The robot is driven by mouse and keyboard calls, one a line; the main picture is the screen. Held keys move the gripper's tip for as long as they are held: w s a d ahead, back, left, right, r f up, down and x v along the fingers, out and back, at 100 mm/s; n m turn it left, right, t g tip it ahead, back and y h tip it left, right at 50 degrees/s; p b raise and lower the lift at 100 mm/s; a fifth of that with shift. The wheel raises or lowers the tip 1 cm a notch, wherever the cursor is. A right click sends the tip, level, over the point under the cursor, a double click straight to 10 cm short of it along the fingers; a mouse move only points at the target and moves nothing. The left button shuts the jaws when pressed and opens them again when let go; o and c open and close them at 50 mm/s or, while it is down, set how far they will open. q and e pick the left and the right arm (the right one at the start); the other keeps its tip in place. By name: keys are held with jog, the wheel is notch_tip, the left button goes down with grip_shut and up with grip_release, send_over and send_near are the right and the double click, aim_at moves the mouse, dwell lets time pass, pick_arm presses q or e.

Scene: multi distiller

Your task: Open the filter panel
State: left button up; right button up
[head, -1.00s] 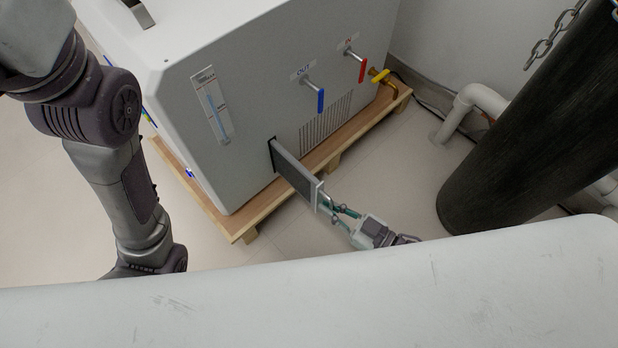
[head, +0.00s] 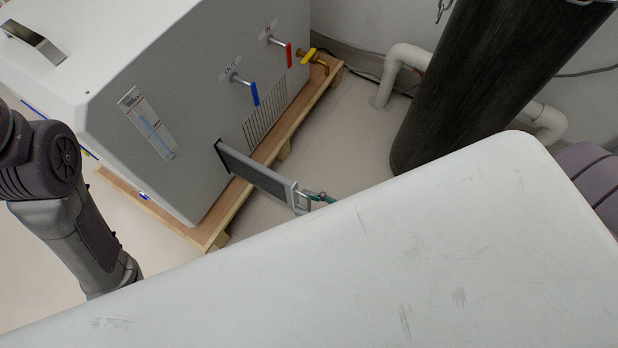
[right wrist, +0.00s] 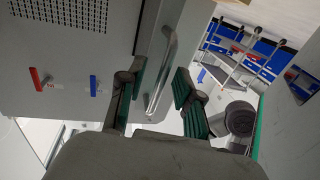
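The filter panel (head: 258,176) is a flat grey slab with a light end plate. It stands out of a slot in the white machine's side (head: 190,110). Its metal handle (head: 301,200) is on the outer end and shows large in the right wrist view (right wrist: 166,62). My right gripper (right wrist: 160,76) has its two green-padded fingers apart, one on each side of the handle. Whether a finger touches the handle I cannot tell. In the head view only a green fingertip (head: 322,197) shows by the handle. My left gripper is hidden; only its arm shows.
The machine sits on a wooden pallet (head: 215,228). Blue (head: 254,94) and red (head: 288,54) valve levers stick out beyond the slot. A dark cylinder (head: 465,80) and white pipes (head: 395,62) stand at the right. Floor between them is clear.

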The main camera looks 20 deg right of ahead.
jog(key=v, duration=1.2)
dwell(0.4)
